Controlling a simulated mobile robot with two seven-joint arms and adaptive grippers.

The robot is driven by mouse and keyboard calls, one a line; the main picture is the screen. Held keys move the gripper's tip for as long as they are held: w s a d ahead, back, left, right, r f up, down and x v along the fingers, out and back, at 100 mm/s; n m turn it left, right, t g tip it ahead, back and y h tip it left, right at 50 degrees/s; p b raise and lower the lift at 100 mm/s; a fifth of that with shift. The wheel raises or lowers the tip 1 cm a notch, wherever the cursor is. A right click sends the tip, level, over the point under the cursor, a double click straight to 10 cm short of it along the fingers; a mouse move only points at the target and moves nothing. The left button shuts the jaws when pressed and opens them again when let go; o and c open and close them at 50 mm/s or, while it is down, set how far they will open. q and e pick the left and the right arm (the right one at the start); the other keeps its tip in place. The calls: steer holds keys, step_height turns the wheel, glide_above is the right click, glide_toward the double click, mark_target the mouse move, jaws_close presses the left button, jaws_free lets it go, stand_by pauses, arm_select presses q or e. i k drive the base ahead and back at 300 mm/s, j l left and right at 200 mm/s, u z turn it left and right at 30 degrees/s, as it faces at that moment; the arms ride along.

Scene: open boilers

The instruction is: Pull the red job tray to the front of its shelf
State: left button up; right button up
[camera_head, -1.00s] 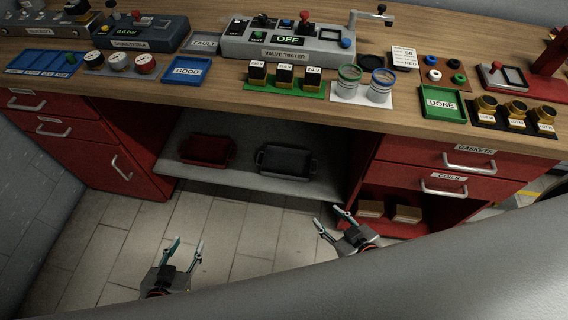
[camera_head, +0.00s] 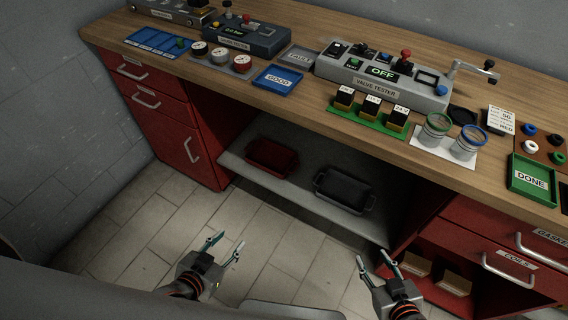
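The red job tray (camera_head: 271,158) sits on the grey shelf (camera_head: 237,168) under the workbench, on the shelf's left part. A dark grey tray (camera_head: 344,191) sits to its right on the same shelf, with a gap between them. My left gripper (camera_head: 227,245) is open and empty, over the floor in front of the shelf, below the red tray in the picture. My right gripper (camera_head: 376,262) is open and empty, below the dark tray in the picture and left of the right-hand cabinet. Neither gripper touches a tray.
Red drawers and a door (camera_head: 173,140) flank the shelf on the left. A red cabinet (camera_head: 487,222) with drawers and an open bay of boxes (camera_head: 452,282) stands on the right. The wooden bench top (camera_head: 300,110) overhangs the shelf. The tiled floor (camera_head: 150,228) in front is clear.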

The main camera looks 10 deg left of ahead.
mark_target(275, 159)
steer(key=i+j+z, duration=0.15)
steer(key=j+z, duration=0.2)
steer(key=j, duration=0.25)
steer(key=j+z, duration=0.3)
steer(key=j, duration=0.3)
